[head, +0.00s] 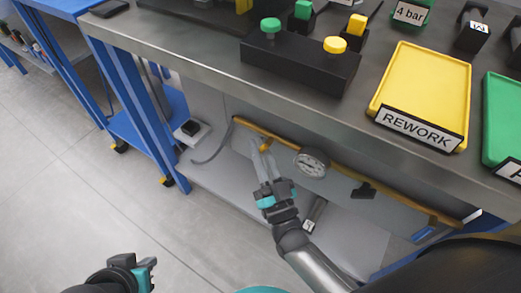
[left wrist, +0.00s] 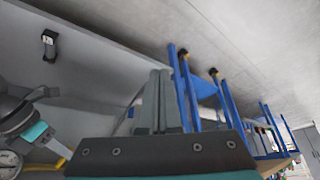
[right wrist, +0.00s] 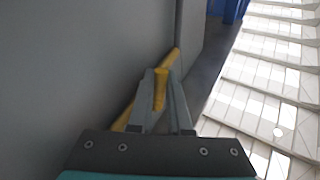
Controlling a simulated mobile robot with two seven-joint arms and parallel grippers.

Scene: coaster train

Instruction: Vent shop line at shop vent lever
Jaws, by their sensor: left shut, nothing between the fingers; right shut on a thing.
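A yellow pipe (head: 350,178) runs along the grey panel under the workbench. A yellow lever (head: 266,146) is on the pipe near its left end. My right gripper (head: 262,148) is shut on this lever. In the right wrist view the yellow lever (right wrist: 160,90) stands between the two fingers, with the pipe behind it. A round pressure gauge (head: 312,162) sits on the pipe just right of the gripper; its reading is too small to tell. My left gripper (head: 150,264) is low at the left, away from the pipe, shut and empty; its closed fingers (left wrist: 158,85) show in the left wrist view.
The workbench edge (head: 230,92) overhangs the pipe. On top are a black button box (head: 300,66), a yellow REWORK tray (head: 425,85) and a green tray (head: 505,115). A black fitting (head: 364,190) is further right on the pipe. The floor at left is clear.

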